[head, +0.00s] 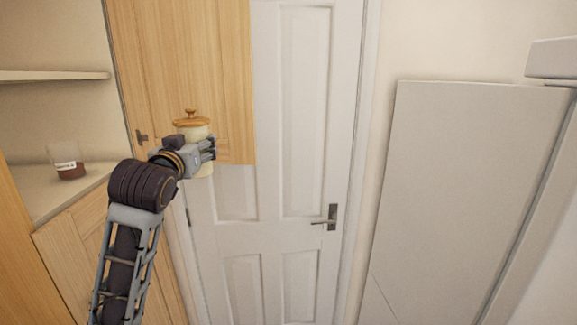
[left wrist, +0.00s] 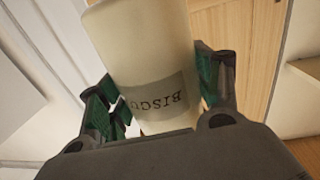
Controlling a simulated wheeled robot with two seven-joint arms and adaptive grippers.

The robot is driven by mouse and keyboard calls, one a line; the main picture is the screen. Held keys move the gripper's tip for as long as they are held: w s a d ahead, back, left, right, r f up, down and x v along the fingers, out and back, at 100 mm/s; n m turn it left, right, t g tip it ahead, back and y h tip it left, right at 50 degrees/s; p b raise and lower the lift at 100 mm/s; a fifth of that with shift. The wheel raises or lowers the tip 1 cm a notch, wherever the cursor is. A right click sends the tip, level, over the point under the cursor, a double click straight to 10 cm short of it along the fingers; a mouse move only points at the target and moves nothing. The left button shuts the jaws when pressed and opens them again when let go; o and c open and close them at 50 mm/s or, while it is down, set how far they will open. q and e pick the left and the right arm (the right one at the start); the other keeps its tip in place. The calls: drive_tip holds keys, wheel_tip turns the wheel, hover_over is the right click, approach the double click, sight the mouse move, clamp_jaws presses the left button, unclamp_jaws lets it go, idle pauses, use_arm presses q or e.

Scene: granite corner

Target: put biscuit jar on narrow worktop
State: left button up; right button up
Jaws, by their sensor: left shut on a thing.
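The biscuit jar (head: 194,130) is cream with a wooden knobbed lid, and it is upright in the head view. My left gripper (head: 210,150) is shut on its body and holds it in the air before the white door. In the left wrist view, the jar (left wrist: 145,45) stands between the green-padded fingers, with part of its label, "BISCU", showing upside down. A pale narrow worktop (head: 40,195) is at the left of the head view, left of the held jar and apart from it. My right gripper is in neither view.
A glass jar with dark contents (head: 68,165) stands on the worktop, under a shelf (head: 50,76). A wooden cupboard door (head: 185,60) hangs open behind the held jar. A white door (head: 305,150) stands behind; a large pale panel (head: 460,190) is at right.

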use_arm(q)
wheel_tip(320, 180, down, 24)
drive_tip(key=s, duration=0.1)
drive_tip(key=s+f, duration=0.4)
drive_tip(key=f, duration=0.6)
drive_tip(key=s+d+f+b, duration=0.1)
drive_tip(key=s+f, duration=0.3)
drive_tip(key=f, duration=0.6)
drive_tip(key=shift+s+f, duration=0.3)
drive_tip(key=shift+a, duration=0.1)
